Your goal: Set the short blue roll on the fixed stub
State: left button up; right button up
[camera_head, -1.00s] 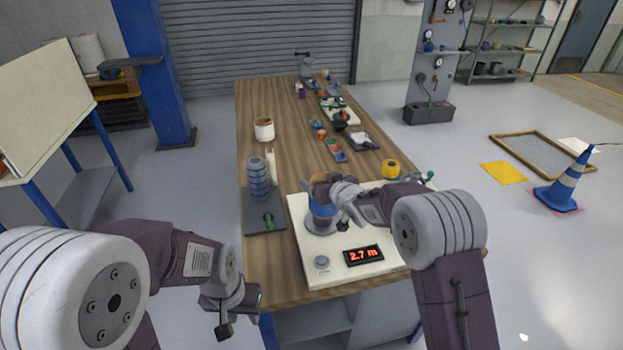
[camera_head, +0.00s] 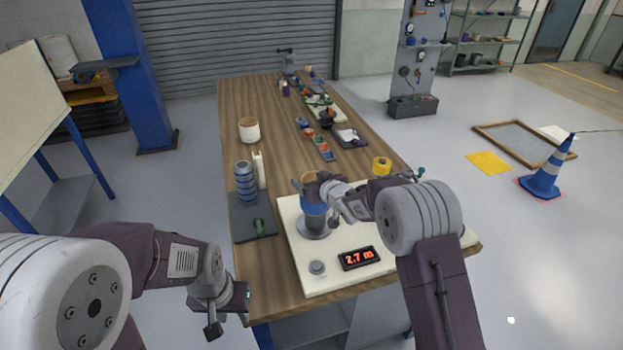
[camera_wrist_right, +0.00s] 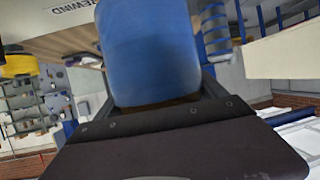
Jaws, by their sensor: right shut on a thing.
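The short blue roll (camera_head: 313,208), with a tan core at its top, is upright in my right gripper (camera_head: 310,190). That gripper is shut on it. The roll is directly above or around the grey fixed stub (camera_head: 314,228), whose round base and lower part show beneath it. I cannot tell whether the roll rests on it. In the right wrist view the blue roll (camera_wrist_right: 150,55) fills the middle, between the fingers. My left gripper (camera_head: 238,298) hangs off the table's near left edge, away from the roll; its jaws are unclear.
The stub stands on a cream board (camera_head: 325,280) with a red "2.7 m" display (camera_head: 359,258) and a grey knob (camera_head: 317,267). A yellow roll (camera_head: 382,166) stands behind. A blue-grey stack (camera_head: 245,183) stands on a dark plate (camera_head: 245,225) at left. A white roll (camera_head: 249,130) stands farther back.

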aim_at(322, 205)
jog(key=shift+d+f+b, duration=0.1)
jog(key=shift+f+b, duration=0.45)
jog(key=shift+f, duration=0.4)
notch_tip(322, 205, down, 6)
jog(key=b, duration=0.4)
jog(key=shift+r, duration=0.25)
jog(key=o, duration=1.6)
jog(key=shift+c, duration=0.2)
jog(key=shift+s, duration=0.1)
jog(key=v, duration=0.9)
jog(key=shift+b, duration=0.35)
